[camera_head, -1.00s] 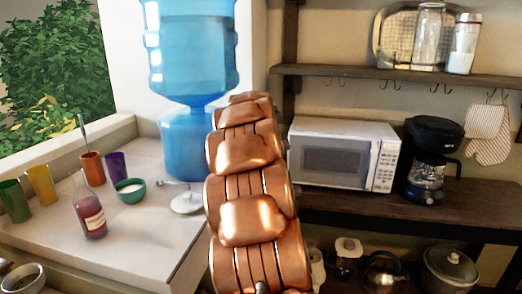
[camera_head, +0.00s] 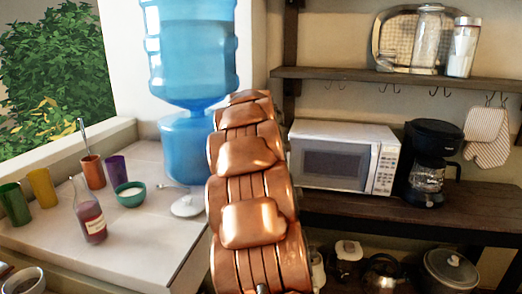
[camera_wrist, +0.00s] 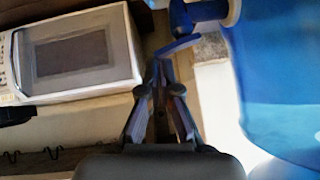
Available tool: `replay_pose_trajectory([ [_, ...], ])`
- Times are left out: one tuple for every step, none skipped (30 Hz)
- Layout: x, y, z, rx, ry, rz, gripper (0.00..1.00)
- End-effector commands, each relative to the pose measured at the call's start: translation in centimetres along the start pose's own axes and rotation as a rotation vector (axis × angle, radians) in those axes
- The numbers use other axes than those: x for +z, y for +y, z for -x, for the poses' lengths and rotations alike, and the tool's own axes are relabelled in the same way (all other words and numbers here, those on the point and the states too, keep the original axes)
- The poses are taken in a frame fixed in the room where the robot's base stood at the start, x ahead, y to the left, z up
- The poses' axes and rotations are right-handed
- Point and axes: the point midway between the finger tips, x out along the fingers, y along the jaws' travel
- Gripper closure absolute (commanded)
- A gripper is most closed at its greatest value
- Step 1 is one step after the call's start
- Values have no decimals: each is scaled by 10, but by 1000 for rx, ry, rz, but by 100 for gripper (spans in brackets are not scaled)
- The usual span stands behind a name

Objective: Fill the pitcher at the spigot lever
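A blue water dispenser (camera_head: 187,150) with a large bottle (camera_head: 193,50) on top stands at the counter's right end. In the wrist view its blue body (camera_wrist: 280,85) fills the right side. The spigot (camera_wrist: 200,12) sticks out at the top, with a flat blue lever (camera_wrist: 178,46). My gripper (camera_wrist: 161,62) has its fingertips drawn together just beside the lever's end. I cannot tell whether they touch it. In the head view my arm hides the gripper and the spigot.
On the counter are a red bottle (camera_head: 90,215), a teal bowl (camera_head: 130,195), several cups and a round white object (camera_head: 187,207) by the dispenser. A microwave (camera_head: 335,160) and coffee maker (camera_head: 430,165) stand right of my arm, below a wooden shelf (camera_head: 380,78).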

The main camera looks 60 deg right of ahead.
Motion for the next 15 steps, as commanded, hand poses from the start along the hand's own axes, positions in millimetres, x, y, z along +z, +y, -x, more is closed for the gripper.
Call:
replay_pose_trajectory([
  [0, 0, 0, 0, -1, 0, 100],
  [0, 0, 0, 0, -1, 0, 100],
  [0, 0, 0, 0, -1, 0, 100],
  [0, 0, 0, 0, -1, 0, 100],
  [0, -1, 0, -1, -1, 0, 100],
  [-1, -1, 1, -1, -1, 0, 100],
  [-2, -2, 2, -1, -1, 1, 100],
  [-4, -3, 4, -2, 0, 1, 100],
  [-6, -5, 7, -2, 0, 2, 100],
  [-8, -6, 10, -3, 0, 2, 100],
  [-11, -8, 13, -4, 0, 3, 100],
  [-16, -11, 18, -5, 1, 4, 100],
  [-19, -14, 22, -7, 2, 5, 100],
  [-23, -17, 26, -8, 3, 6, 100],
  [-28, -20, 31, -9, 3, 7, 100],
])
